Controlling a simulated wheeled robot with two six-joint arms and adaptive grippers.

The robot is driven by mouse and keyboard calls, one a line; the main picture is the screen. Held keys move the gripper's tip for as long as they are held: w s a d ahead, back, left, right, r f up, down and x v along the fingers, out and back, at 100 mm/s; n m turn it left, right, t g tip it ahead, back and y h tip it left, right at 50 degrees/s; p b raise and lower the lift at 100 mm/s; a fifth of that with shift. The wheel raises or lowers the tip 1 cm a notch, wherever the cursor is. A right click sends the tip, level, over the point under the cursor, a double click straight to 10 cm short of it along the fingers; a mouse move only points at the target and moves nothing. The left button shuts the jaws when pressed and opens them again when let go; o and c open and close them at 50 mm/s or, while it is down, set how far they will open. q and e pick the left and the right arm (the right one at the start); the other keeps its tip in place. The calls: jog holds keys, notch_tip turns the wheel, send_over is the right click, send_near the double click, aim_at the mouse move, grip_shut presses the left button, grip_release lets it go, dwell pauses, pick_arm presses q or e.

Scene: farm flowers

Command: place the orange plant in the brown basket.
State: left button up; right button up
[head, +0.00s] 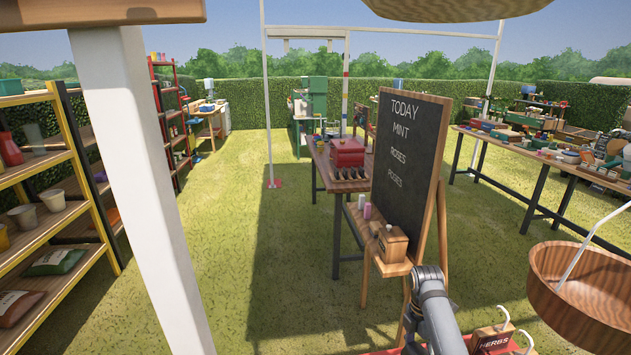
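A brown, round wooden basket (570,312) with a thin white hanger hangs at the right edge of the head view, partly cut off by the frame. The underside of another round, wooden-looking thing (455,10) shows at the top edge. I cannot make out an orange plant in this view. A grey link of one of my arms rises at the bottom, right of centre, in front of the chalkboard stand. Neither of my grippers shows.
A chalkboard (408,165) on a wooden stand is ahead. A white post (140,180) stands close on the left, beside a shelf (45,165) of pots and bags. A wooden box labelled HERBS (492,341) is at the bottom. Open grass (235,240) lies between.

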aim_at(420, 351)
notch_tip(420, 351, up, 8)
jog(key=p, duration=0.6)
jog(key=shift+p, duration=0.35)
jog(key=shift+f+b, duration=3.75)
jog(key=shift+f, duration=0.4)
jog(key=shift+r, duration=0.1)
